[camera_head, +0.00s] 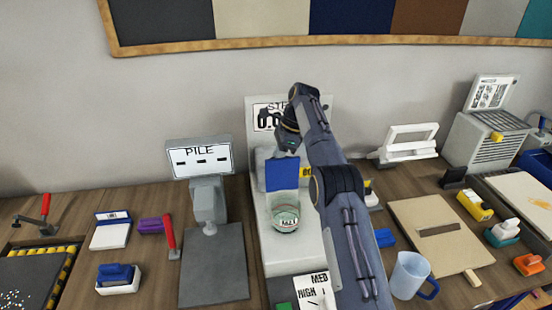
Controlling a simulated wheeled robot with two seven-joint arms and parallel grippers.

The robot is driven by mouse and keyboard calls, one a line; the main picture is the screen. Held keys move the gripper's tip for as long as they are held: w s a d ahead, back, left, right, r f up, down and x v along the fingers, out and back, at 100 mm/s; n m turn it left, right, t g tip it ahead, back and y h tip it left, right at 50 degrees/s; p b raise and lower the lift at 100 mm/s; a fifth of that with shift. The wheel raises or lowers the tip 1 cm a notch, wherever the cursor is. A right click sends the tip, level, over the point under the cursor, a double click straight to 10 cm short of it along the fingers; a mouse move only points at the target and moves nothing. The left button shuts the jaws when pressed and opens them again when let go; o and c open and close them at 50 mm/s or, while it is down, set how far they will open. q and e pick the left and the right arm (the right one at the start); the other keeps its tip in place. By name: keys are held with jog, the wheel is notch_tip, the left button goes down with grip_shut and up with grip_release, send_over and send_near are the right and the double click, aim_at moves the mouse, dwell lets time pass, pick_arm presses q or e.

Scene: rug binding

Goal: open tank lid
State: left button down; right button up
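A light grey machine (275,252) with a part-hidden display reading "0.0" stands at the middle of the bench. A small clear round vessel (285,217) with a label sits on its front, below a blue panel (282,174). I cannot tell for sure which part is the tank lid, and my arm hides the machine's right side. My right gripper (279,134) is dark and small, in front of the display and above the blue panel. Whether it touches anything, and whether its fingers are apart, I cannot make out. My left gripper is out of view.
A "PILE" gauge (200,158) on a dark plate (214,268) stands left of the machine. A glass mug (408,274) and a tan board (440,235) are to the right. A white-handled device (408,142) stands behind. Bare wood shows between these things.

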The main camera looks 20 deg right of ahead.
jog(key=shift+r, duration=0.45)
jog(key=s+a+r+b, duration=0.5)
jog(key=s+r+b, duration=0.4)
jog(key=s, duration=0.4)
jog(key=shift+a+r, duration=0.15)
jog(key=shift+r, duration=0.55)
jog(key=shift+s, duration=0.1)
